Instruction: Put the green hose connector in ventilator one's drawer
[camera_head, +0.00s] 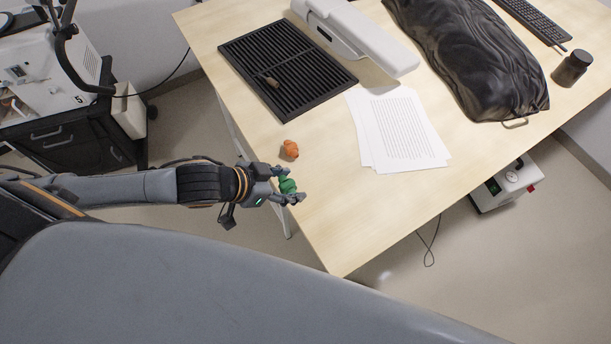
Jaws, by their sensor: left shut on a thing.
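The green hose connector (287,186) is held between the fingers of my left gripper (290,189). The gripper is shut on it, at the near left edge of the wooden table (330,205). I cannot tell whether the connector touches the table top. A ventilator cart (65,130) with dark drawers stands at the far left and bears a number that looks like 5. No ventilator marked one can be made out. My right gripper is not in view.
An orange connector (290,149) lies on the table just beyond my left gripper. A black slatted tray (305,96), papers (397,130), a white device (365,38), a black bag (470,60) and a dark jar (572,68) are farther back. The table's near corner is clear.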

